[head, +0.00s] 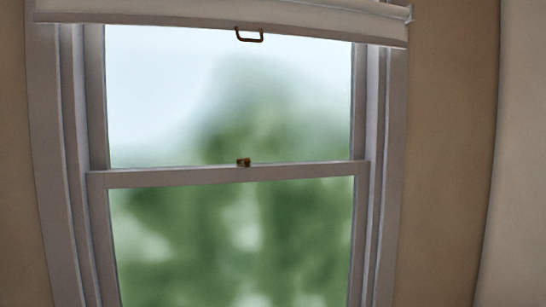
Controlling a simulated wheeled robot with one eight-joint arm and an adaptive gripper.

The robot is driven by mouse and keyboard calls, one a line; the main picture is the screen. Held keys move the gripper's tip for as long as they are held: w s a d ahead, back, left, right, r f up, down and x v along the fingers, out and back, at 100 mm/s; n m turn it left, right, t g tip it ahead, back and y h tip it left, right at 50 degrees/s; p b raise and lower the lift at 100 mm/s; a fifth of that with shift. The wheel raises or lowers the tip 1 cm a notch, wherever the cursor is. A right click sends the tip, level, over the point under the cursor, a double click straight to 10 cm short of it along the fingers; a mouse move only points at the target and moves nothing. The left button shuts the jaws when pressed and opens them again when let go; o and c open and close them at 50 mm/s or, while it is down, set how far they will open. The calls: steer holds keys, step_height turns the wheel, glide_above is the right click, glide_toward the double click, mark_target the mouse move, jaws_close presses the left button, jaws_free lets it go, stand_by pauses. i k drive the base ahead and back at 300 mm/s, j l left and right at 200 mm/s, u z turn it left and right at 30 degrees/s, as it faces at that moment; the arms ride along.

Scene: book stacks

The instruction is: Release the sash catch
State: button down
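The lower sash (362,240) sits below the rail and appears closed against the upper sash (359,105). My gripper is not in view, so its place relative to the catch does not show.
A pale roller blind (220,13) covers the window's top, with a brown pull loop (249,35) hanging from its lower edge. Nothing stands in front of the catch in this view.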

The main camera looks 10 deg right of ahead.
mark_target(247, 162)
steer(key=i+l+u, duration=0.1)
steer(key=i+l, duration=0.5)
steer(key=l, duration=0.2)
steer(key=k+l+z, duration=0.1)
steer(key=l, duration=0.2)
steer(key=l+z, duration=0.1)
steer(key=l, duration=0.2)
steer(key=j+u, duration=0.15)
steer(key=j, duration=0.15)
steer(key=i+j+u, duration=0.1)
steer(key=j, duration=0.2)
